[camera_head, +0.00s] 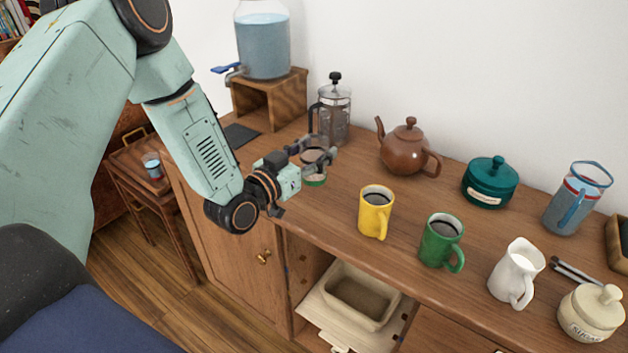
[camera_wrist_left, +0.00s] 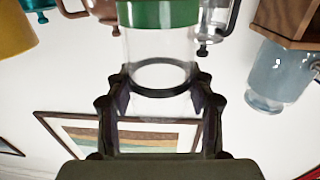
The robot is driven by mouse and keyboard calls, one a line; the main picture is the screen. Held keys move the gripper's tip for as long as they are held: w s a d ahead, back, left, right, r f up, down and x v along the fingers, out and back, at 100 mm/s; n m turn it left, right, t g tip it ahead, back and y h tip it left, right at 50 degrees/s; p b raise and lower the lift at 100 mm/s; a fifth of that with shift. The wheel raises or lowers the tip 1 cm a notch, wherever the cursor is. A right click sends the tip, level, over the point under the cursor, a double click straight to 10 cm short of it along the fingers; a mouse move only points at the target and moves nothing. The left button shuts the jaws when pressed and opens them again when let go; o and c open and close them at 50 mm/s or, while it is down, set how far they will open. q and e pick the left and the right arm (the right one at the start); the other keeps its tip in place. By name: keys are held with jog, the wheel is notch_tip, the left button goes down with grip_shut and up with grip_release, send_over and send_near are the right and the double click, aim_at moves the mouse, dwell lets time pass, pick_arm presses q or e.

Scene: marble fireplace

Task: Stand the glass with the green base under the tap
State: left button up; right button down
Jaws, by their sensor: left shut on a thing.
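The clear glass with the green base (camera_head: 315,181) is at the sideboard's left part, in front of the french press. My left gripper (camera_head: 318,154) is shut around its upper part, and the glass looks upright. Whether its base touches the wood is hard to tell. In the left wrist view, which is upside down, the glass (camera_wrist_left: 160,45) sits between the two fingers of my left gripper (camera_wrist_left: 155,105). The blue tap (camera_head: 226,70) juts left from the water jar (camera_head: 263,45), which stands on a wooden stand (camera_head: 299,88). My right gripper is not in view.
A dark mat (camera_head: 240,135) lies below the tap. A brown teapot (camera_head: 408,150), yellow mug (camera_head: 375,212) and green mug (camera_head: 440,241) are to the right.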

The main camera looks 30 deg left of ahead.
aim_at(306, 179)
pick_arm(q)
notch_tip(306, 179, down, 4)
jog(key=shift+f+b, duration=0.15)
jog(key=shift+b, duration=0.3)
jog(key=shift+f, duration=0.5)
jog(key=shift+f, duration=0.1)
jog(key=o, duration=1.3)
